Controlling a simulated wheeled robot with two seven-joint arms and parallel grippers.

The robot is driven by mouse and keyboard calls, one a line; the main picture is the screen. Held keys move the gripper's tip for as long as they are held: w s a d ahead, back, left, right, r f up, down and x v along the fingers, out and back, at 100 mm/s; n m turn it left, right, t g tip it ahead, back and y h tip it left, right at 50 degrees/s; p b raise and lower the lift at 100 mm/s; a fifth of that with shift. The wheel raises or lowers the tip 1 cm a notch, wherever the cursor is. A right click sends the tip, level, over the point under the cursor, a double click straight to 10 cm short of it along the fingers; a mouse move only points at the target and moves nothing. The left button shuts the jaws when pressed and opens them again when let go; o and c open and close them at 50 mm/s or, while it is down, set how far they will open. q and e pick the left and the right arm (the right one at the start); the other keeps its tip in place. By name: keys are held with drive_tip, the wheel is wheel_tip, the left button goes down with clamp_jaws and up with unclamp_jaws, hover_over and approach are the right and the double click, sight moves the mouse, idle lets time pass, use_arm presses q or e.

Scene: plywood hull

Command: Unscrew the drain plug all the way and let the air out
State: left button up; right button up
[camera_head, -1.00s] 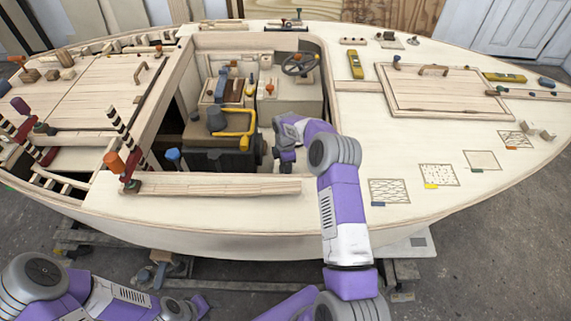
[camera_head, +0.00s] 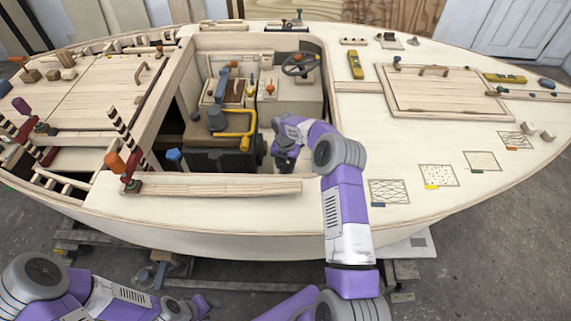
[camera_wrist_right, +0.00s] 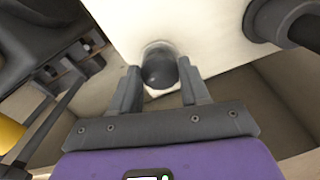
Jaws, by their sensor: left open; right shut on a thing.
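The drain plug (camera_wrist_right: 159,68) is a dark, rounded knob on a pale surface in the right wrist view. The two fingers of my right gripper (camera_wrist_right: 160,84) stand on either side of it and are shut on it. In the head view my right gripper (camera_head: 284,163) reaches down into the cockpit, and the plug itself is hidden there. Its threads, and how far out it sits, cannot be seen. My left gripper (camera_head: 200,304) is low at the bottom left of the head view, outside the hull and away from the plug; its fingers hardly show.
A dark engine box (camera_head: 222,150) with a yellow bent handle (camera_head: 238,123) stands left of my right gripper. The wooden cockpit rim (camera_head: 215,187) lies in front. A dark round fitting (camera_wrist_right: 290,20) is close to the plug at upper right in the wrist view.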

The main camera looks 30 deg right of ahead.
sight(285, 167)
drive_tip(key=n, duration=0.5)
drive_tip(key=shift+s+a+f+n, duration=0.15)
drive_tip(key=shift+s+f+n, duration=0.05)
drive_tip(key=shift+f+n, duration=0.15)
drive_tip(key=shift+n+p, duration=0.35)
drive_tip(key=shift+n, duration=1.4)
drive_tip(key=o, duration=1.1)
drive_tip(key=shift+w, duration=0.15)
drive_tip(key=shift+c, duration=0.2)
drive_tip(key=shift+r, duration=0.15)
drive_tip(key=shift+w+r, duration=0.1)
drive_tip(key=shift+r, duration=0.05)
wheel_tip(285, 167, up, 7)
drive_tip(key=shift+r+p, duration=0.15)
drive_tip(key=shift+p, duration=0.85)
